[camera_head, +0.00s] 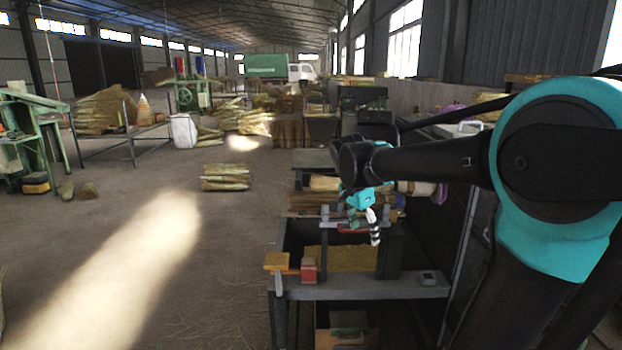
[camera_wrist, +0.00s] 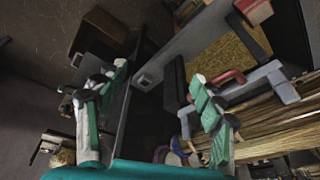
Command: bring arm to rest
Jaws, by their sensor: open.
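My arm reaches in from the right edge of the head view, with its black and teal links over the workbench (camera_head: 360,291). My gripper (camera_head: 366,222) hangs at the arm's end above the bench, fingers pointing down. In the wrist view my gripper (camera_wrist: 152,92) has its two green fingers spread wide apart. No object sits between them; only a dark surface shows in the gap. A red-handled part (camera_head: 350,229) with grey blocks is close beside the fingers; the head view does not settle whether they touch. It also shows in the wrist view (camera_wrist: 228,77), right beside the right finger.
A straw-filled bin (camera_head: 340,258) lies below my gripper. A red block (camera_head: 309,270) and a small grey box (camera_head: 428,278) sit on the bench's front edge. Straw bundles (camera_wrist: 275,125) lie near the right finger. A straw bundle (camera_head: 226,177) lies on open floor left.

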